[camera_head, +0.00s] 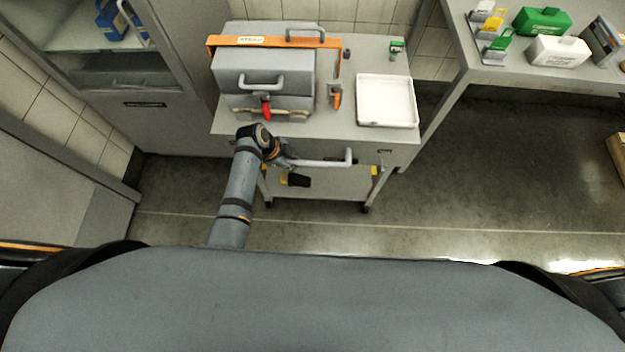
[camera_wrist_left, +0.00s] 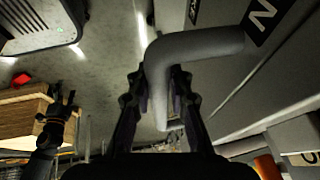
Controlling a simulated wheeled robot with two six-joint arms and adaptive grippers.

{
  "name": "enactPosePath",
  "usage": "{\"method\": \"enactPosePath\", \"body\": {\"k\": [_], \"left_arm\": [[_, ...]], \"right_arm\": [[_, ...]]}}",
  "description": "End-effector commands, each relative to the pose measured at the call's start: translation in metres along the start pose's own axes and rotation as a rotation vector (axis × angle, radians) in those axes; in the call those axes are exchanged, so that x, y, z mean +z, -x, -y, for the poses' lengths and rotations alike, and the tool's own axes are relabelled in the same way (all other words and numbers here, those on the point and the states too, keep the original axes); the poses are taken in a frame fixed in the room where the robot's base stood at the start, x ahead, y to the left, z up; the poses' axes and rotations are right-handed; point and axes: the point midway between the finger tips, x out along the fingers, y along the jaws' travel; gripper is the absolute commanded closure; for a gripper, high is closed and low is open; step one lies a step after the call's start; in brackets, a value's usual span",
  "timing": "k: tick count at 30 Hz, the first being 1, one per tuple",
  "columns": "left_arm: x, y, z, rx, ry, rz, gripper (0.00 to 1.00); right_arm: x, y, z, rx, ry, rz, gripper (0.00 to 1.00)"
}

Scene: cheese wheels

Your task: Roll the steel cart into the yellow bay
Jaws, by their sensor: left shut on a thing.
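The steel cart (camera_head: 345,125) stands ahead of me on casters, with a flat top and a lower shelf. Its pale bar handle (camera_head: 325,162) sticks out at the front. My left gripper (camera_head: 285,159) is at the left end of this handle. In the left wrist view my left gripper (camera_wrist_left: 160,85) has its fingers on both sides of the grey handle (camera_wrist_left: 205,45), shut on it. My right gripper (camera_wrist_left: 63,104) shows in the left wrist view, empty, with fingers apart. I cannot make out a yellow bay; small yellow patches (camera_head: 375,170) show by the cart's lower front.
The cart top carries a grey box (camera_head: 262,75), an orange bar (camera_head: 275,42) and a white tray (camera_head: 387,100). A grey table (camera_head: 470,60) stands close at right, a cabinet (camera_head: 150,110) at left. A wooden crate (camera_head: 618,155) is far right. Floor in front is clear.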

Motion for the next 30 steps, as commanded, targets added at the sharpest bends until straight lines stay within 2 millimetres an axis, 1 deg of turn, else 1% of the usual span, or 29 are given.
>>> {"method": "enactPosePath", "body": {"k": [1,6,11,17,30], "left_arm": [[0.001,0.0,0.007,-0.01,-0.002,0.002,1.0],[0.002,-0.001,0.016,-0.009,-0.002,0.002,1.0],[0.002,-0.002,0.022,-0.006,-0.002,0.002,1.0],[0.002,-0.002,0.023,-0.005,-0.002,0.002,1.0],[0.004,-0.007,0.049,-0.011,-0.003,0.002,1.0]], "right_arm": [[0.0,-0.003,0.0,0.0,0.0,0.0,0.3],[0.001,-0.007,0.0,0.0,0.0,0.0,0.3],[0.001,-0.009,0.001,0.0,0.0,0.0,0.3],[0.001,-0.009,0.001,0.0,0.0,0.0,0.3],[0.003,-0.024,0.002,0.0,0.0,0.0,0.3]]}}
